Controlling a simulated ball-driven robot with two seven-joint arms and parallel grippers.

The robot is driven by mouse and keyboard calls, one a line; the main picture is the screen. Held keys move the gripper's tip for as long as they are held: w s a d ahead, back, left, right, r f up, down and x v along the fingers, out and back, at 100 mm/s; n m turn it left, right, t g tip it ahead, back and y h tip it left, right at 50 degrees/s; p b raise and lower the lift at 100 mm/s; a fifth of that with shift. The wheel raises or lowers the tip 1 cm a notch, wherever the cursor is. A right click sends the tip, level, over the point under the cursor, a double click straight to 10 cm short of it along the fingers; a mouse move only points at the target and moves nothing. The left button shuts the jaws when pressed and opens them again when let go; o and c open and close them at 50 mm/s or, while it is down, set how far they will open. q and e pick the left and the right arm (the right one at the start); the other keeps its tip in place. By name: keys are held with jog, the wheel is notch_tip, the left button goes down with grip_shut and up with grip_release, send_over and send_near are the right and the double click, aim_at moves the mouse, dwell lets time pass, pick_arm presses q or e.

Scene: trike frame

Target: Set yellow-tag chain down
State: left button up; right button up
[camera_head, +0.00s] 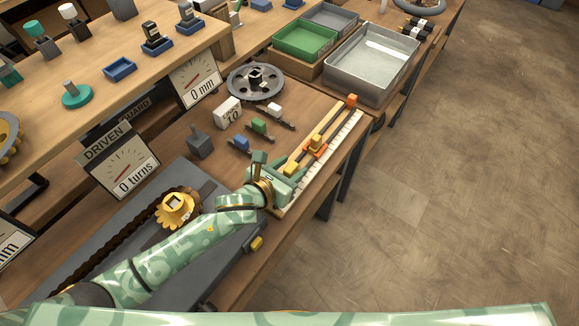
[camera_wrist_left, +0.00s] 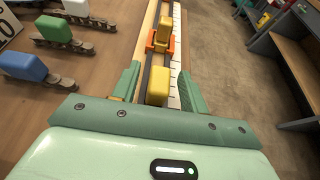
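My left gripper (camera_head: 287,173) is over the near part of the long measuring board (camera_head: 335,128) with a white ruled edge. In the left wrist view the left gripper (camera_wrist_left: 160,70) has its fingers apart, with a yellow block (camera_wrist_left: 158,86) between them and a gap on each side. This block appears to be the yellow tag; it also shows in the head view (camera_head: 291,168). The chain under it is mostly hidden, and a dark strip runs along the board. Farther up, a second yellow block (camera_wrist_left: 165,28) stands by an orange slider (camera_wrist_left: 160,42). My right gripper is not in view.
White-tag (camera_head: 274,110), green-tag (camera_head: 259,126) and blue-tag (camera_head: 241,143) chains lie on the bench left of the board. A white weight block (camera_head: 227,112), a dark weight (camera_head: 200,142) and a grey wheel (camera_head: 256,83) stand nearby. Open floor lies to the right.

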pick_arm(q)
jog(key=shift+s+a+r, duration=0.1)
jog(key=shift+r, duration=0.1)
jog(key=p+v, duration=0.3)
jog(key=v, duration=0.8)
jog(key=shift+s+a, duration=0.2)
jog(key=shift+s, duration=0.05)
